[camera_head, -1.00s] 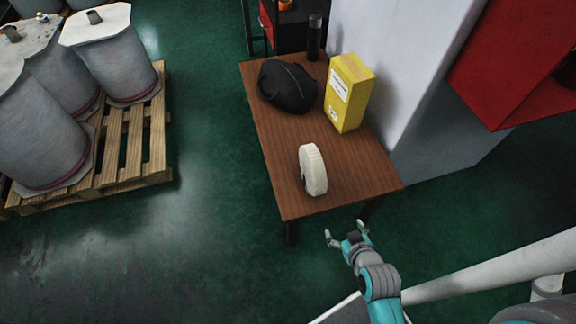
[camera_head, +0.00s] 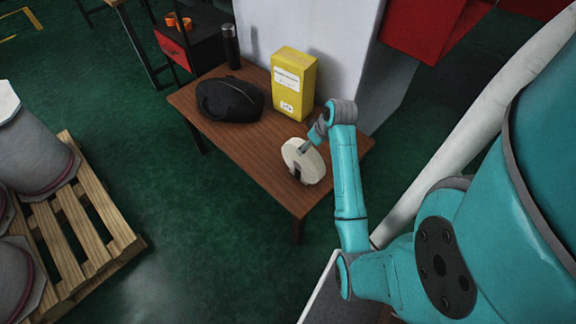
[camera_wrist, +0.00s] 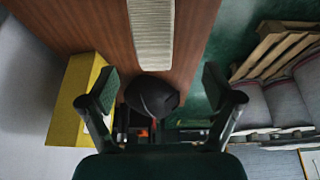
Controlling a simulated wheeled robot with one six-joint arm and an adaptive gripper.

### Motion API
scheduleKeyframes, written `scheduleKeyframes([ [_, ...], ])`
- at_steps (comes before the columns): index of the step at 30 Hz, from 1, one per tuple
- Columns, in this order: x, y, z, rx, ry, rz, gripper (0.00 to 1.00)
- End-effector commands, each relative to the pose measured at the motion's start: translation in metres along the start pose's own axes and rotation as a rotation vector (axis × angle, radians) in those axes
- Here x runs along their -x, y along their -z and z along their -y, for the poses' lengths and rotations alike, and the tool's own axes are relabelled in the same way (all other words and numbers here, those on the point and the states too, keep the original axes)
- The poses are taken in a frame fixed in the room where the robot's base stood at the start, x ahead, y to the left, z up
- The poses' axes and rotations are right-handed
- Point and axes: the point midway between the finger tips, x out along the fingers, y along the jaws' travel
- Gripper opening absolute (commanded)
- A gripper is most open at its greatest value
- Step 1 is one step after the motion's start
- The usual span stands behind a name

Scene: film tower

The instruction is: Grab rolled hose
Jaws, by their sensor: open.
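The rolled hose (camera_head: 303,161) is a cream-white flat coil standing on edge near the front corner of the brown wooden table (camera_head: 262,170). In the wrist view the hose (camera_wrist: 151,32) shows its ribbed rim at the top middle, between the lines of the two fingers. My gripper (camera_head: 309,146) is right at the upper side of the hose in the head view, partly hidden by my arm. In the wrist view my gripper (camera_wrist: 160,90) is open, with its fingers wide apart and nothing between the tips. I cannot tell whether a finger touches the hose.
A black bag (camera_head: 230,99), a yellow box (camera_head: 293,84) and a dark flask (camera_head: 231,46) stand farther back on the table. A white pillar (camera_head: 335,40) rises behind it. A wooden pallet (camera_head: 88,235) with large grey drums is at left, with open green floor between.

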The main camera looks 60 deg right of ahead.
Motion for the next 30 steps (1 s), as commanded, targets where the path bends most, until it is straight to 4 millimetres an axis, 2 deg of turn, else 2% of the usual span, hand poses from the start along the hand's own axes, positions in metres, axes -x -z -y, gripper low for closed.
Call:
scheduleKeyframes([
  [2,0.004,0.002,-0.007,-0.001,0.005,0.007,0.9],
  [5,-0.001,0.001,-0.009,0.0,0.009,0.013,0.9],
  [12,-0.036,0.001,-0.009,0.001,0.009,0.013,0.9],
  [20,-0.054,0.0,-0.01,0.0,0.008,0.012,0.9],
  [30,-0.097,-0.004,-0.014,0.001,0.009,0.012,0.9],
])
